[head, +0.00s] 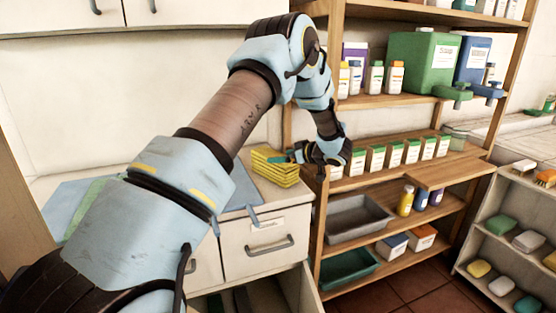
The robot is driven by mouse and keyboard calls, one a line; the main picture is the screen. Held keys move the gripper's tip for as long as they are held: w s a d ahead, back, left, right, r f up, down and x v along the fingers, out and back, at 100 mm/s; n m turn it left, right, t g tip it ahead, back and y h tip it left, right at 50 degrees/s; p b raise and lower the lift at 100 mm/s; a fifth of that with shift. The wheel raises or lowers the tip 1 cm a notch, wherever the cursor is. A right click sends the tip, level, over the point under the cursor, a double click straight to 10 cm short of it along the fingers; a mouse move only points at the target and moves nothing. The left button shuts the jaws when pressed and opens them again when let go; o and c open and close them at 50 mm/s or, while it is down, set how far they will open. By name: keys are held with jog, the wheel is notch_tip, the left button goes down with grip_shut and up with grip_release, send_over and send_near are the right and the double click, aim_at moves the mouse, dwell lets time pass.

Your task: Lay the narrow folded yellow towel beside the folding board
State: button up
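A folded yellow towel stack (275,168) with darker stripes or layer edges lies on the white counter at the counter's right end. I cannot tell whether it is one towel or several. My gripper (294,155) is at the right side of the yellow stack, low and close to it. Whether its fingers touch or grip the yellow cloth is unclear. A flat light-blue board (241,190), likely the folding board, lies on the counter left of the stack. My arm hides its middle. A green cloth (90,204) shows on the blue surface at the left.
A wooden shelf unit (420,110) with bottles, boxes and jugs stands directly right of the counter. Grey (354,217) and green (347,268) trays sit on its lower shelves. Drawers (268,246) are below the counter; a lower one looks open. A soap rack (510,240) stands far right.

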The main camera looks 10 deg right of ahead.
jog(key=b+v, duration=0.2)
jog(key=v, duration=0.7)
jog(key=w+a+r+h, duration=0.1)
jog(key=w+a+r+m+h, duration=0.1)
jog(key=w, duration=0.1)
jog(key=w+a+r+t+h, duration=0.1)
jog(key=w, duration=0.1)
jog(key=shift+r, duration=0.15)
jog(key=a+m+h, duration=0.1)
jog(key=w+a+r+h, duration=0.1)
jog(key=shift+w+a+r+m, duration=0.2)
jog(key=shift+a+r+m, duration=0.1)
jog(key=shift+m, duration=0.1)
jog(key=s+a+f+m+g, duration=0.1)
jog(key=s+a+f+g, duration=0.1)
jog(key=s+a, duration=0.7)
jog(key=s+a+f+m+g+h, duration=0.1)
jog(key=s+a+f+m+g, duration=0.1)
jog(key=s+a+g, duration=0.3)
jog(key=s+a+f+m+g, duration=0.1)
jog(key=s+a+g, duration=0.3)
jog(key=s+a, duration=0.9)
jog(key=shift+s+a+f+h, duration=0.2)
jog(key=shift+s+f+h, duration=0.3)
jog(key=shift+s, duration=0.7)
jog(key=shift+c, duration=0.2)
